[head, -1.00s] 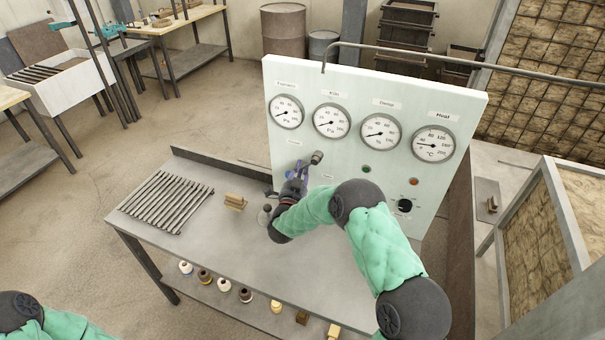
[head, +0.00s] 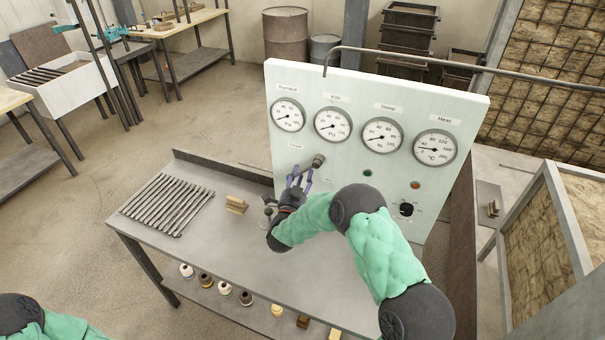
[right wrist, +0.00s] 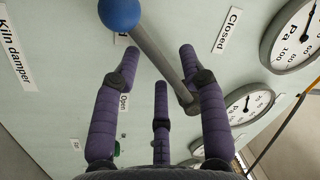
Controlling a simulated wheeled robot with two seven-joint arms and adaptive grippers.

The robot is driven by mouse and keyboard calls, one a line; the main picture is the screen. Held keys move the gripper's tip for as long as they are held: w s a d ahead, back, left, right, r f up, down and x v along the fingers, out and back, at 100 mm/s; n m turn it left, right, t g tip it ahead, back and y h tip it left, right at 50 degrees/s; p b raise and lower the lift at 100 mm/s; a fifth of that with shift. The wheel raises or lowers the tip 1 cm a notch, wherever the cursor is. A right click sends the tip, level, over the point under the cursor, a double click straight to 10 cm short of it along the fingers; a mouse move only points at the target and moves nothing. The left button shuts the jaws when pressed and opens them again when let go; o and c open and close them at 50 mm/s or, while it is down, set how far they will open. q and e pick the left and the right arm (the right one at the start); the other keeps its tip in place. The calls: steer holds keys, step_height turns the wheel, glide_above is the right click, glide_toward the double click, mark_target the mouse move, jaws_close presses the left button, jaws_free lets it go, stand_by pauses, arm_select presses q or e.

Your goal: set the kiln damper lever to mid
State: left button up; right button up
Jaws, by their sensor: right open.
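The kiln damper lever shows in the right wrist view as a grey rod (right wrist: 154,55) with a blue ball knob (right wrist: 119,13). A "Closed" label (right wrist: 228,30) and an "Open" label (right wrist: 123,102) are on the pale panel. My right gripper (right wrist: 160,62) is open, its purple fingers spread with the rod passing in front of or between them; contact cannot be told. In the head view my right gripper (head: 300,176) is at the panel's lower left, beside a dark round lever end (head: 318,160). My left gripper is out of view.
The panel (head: 345,160) carries several gauges, a green lamp (head: 367,173), an orange lamp (head: 415,185) and a black knob (head: 406,209). The bench holds a rack of metal rods (head: 167,203) and a wooden block (head: 236,204). The bench's front middle is clear.

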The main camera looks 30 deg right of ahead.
steer(key=v, duration=1)
steer(key=shift+s, duration=0.15)
